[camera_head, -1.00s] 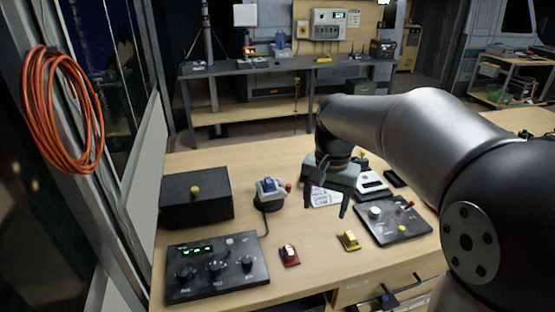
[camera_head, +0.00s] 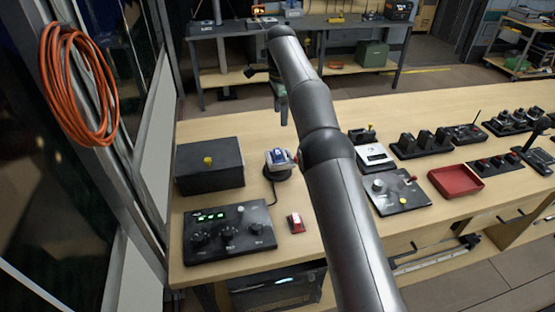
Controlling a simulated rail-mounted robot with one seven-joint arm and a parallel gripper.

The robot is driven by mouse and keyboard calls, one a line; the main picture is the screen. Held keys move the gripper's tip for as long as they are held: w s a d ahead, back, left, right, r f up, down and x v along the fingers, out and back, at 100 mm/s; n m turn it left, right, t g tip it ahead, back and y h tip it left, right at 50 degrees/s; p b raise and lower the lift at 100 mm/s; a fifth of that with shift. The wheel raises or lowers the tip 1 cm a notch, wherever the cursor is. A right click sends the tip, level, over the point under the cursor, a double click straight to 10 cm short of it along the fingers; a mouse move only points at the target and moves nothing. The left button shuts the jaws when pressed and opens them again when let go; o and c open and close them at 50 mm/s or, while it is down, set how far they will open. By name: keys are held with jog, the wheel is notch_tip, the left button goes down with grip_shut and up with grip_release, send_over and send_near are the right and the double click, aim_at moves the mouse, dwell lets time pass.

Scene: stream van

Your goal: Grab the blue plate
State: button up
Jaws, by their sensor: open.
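I cannot make out a clear blue plate. The nearest match is a small device with a blue and white top (camera_head: 278,157) on a round black base, on the wooden table, between the black box and my arm. My gripper (camera_head: 282,118) is open, with its fingers pointing down. In the picture it is just above and behind that device, near the table's far edge. It looks empty and small, and its exact height is hard to tell. My arm crosses the middle of the view and hides part of the table.
A black box with a yellow knob (camera_head: 209,164), a control panel (camera_head: 228,232) and a red switch (camera_head: 295,223) are at the left. A white-topped device (camera_head: 375,157), a knob panel (camera_head: 398,192) and a red tray (camera_head: 455,182) are at the right. A grey bench (camera_head: 330,38) stands behind.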

jog(key=b, duration=0.1)
send_over(278, 151)
jog(key=f, duration=0.8)
jog(key=shift+w+d+f, duration=0.2)
jog(key=shift+d+f, duration=0.15)
jog(key=shift+f, duration=0.05)
jog(key=shift+s+a+f+p, duration=0.1)
jog(key=shift+a+f+p, duration=0.05)
jog(key=shift+f, duration=0.75)
jog(key=shift+s+a+f+p, duration=0.1)
jog(key=shift+f+p, duration=0.05)
jog(key=shift+f, duration=0.7)
jog(key=shift+a+f+p, duration=0.15)
jog(key=shift+f, duration=0.75)
jog(key=c, duration=1.1)
